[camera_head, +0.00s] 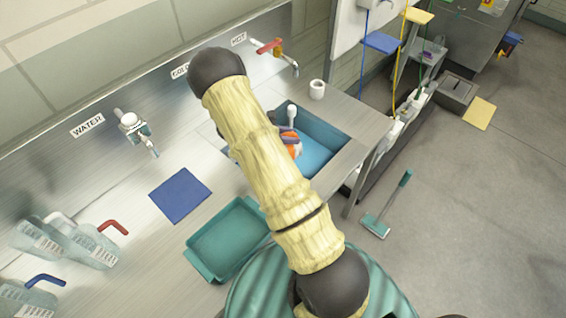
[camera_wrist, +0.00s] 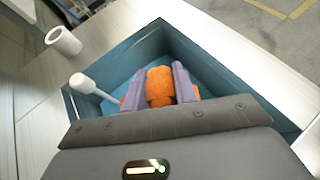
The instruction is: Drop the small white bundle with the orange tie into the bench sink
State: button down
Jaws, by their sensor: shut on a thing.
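The bench sink (camera_head: 335,134) is a blue basin set into the bench at the upper middle of the head view. It also fills the middle of the wrist view (camera_wrist: 215,52). My gripper (camera_head: 288,134) is over the sink opening, partly hidden behind my arm. Its purple-grey fingers (camera_wrist: 158,88) are shut on the small bundle (camera_head: 293,146). The bundle's orange tie (camera_wrist: 160,82) shows between the fingers in the wrist view, with a little white visible in the head view. I cannot tell whether the bundle touches the sink floor.
A white round-headed rod (camera_wrist: 84,84) stands at the sink's edge beside the gripper. A teal tray (camera_head: 205,262) and a blue mat (camera_head: 180,195) lie to the left.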

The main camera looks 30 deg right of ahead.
jog(key=shift+a, duration=0.2)
jog(key=shift+s, duration=0.1)
jog(key=shift+s+d+f+b, duration=0.1)
jog(key=shift+d+f+b, duration=0.2)
jog(key=shift+d+f, duration=0.05)
jog(key=shift+a+f+b, duration=0.15)
jog(key=shift+f+b, duration=1.65)
jog(key=shift+f, duration=0.85)
